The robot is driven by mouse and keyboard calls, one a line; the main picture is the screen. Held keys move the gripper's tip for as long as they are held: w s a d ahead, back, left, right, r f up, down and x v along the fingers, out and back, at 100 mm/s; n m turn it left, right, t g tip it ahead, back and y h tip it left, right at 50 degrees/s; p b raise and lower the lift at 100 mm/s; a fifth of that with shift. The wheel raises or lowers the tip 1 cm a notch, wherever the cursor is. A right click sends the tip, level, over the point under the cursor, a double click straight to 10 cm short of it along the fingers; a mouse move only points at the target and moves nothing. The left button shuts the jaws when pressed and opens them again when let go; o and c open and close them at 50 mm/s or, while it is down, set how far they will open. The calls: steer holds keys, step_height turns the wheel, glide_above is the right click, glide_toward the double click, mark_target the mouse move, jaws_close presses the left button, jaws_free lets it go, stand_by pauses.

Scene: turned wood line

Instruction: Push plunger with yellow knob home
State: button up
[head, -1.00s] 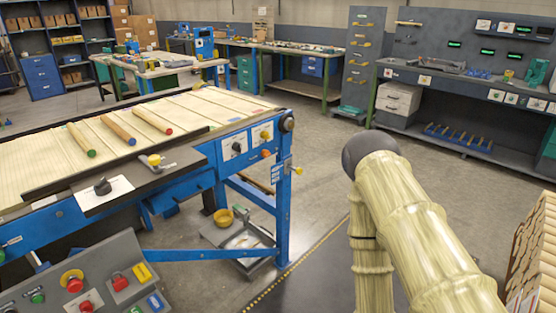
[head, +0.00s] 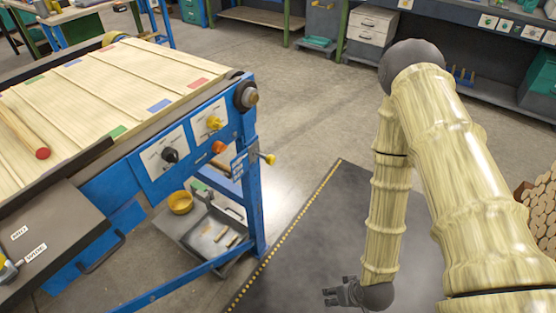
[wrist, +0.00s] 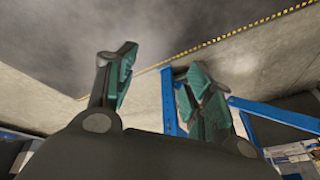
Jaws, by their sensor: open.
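A yellow knob (head: 270,159) sticks out sideways to the right of the blue frame's leg. A second yellow knob (head: 214,122) is on the front panel, beside a black knob (head: 170,155) and above an orange knob (head: 219,147). The picture does not make clear which yellow knob is the plunger's. My gripper (head: 335,295) is open and low over the dark floor mat, right of the frame and apart from both knobs. In the wrist view, its spread fingers (wrist: 160,62) hold nothing. No yellow knob shows there.
The blue-framed table (head: 110,85) fills the left, with a wooden dowel (head: 22,132) on it. A grey tray (head: 212,240) and a yellow bowl (head: 180,202) are beneath. Bare floor and the dark mat (head: 310,230) lie right. Stacked wood (head: 543,215) stands far right.

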steer(key=w+a+r+n+t+y+b, duration=0.2)
steer(key=w+a+n+t+y+b, duration=0.15)
steer(key=w, duration=1.05)
steer(key=n+t+y+b, duration=0.4)
steer(key=n+y+b, duration=0.4)
steer(key=n+y, duration=0.1)
glide_toward(273, 161)
steer(key=x, duration=1)
steer(key=shift+w+a+f, duration=0.1)
steer(key=shift+w+f, duration=0.1)
